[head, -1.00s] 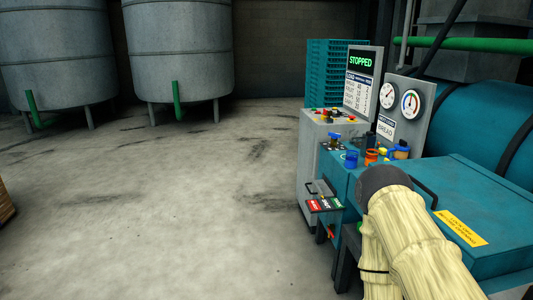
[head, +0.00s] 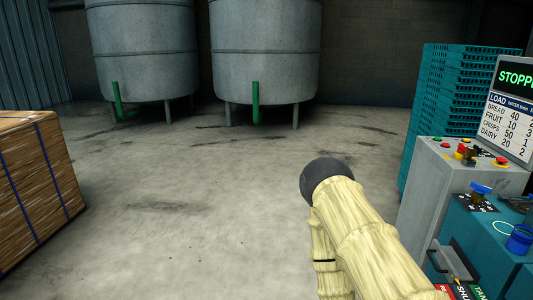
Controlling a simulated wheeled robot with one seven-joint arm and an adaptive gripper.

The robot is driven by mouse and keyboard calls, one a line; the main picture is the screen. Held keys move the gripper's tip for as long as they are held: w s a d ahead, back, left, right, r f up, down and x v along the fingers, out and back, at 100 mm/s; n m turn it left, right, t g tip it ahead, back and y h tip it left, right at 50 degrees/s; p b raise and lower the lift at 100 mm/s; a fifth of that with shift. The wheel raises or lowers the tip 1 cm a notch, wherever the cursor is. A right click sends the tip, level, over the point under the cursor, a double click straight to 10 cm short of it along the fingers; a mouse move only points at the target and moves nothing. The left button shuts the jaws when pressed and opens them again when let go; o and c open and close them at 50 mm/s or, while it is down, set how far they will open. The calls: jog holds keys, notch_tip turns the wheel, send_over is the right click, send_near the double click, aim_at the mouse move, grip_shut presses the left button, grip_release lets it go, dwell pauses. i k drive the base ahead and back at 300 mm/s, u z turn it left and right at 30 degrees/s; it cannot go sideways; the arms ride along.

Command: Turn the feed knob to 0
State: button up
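A grey control console (head: 430,190) stands at the right edge. Its sloped top carries small red, yellow, black and green controls (head: 465,153); they are too small to read, so I cannot tell which, if any, is the feed knob. A screen (head: 515,80) above, cut by the frame edge, shows "STOPP" in green over a LOAD table. A blue-handled control (head: 480,190) sits on a dark plate on the teal machine part below. My gripper is not visible.
Teal stacked crates (head: 455,90) stand behind the console. A blue cup-like part (head: 519,240) and labelled tags (head: 466,292) are at lower right. A strapped brown stack (head: 35,185) is at left. Two grey tanks (head: 265,50) stand at the back. The floor (head: 200,215) between is clear.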

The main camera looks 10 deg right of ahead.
aim_at(475, 147)
jog(key=z, duration=0.4)
jog(key=i, duration=1.45)
jog(key=z, duration=0.85)
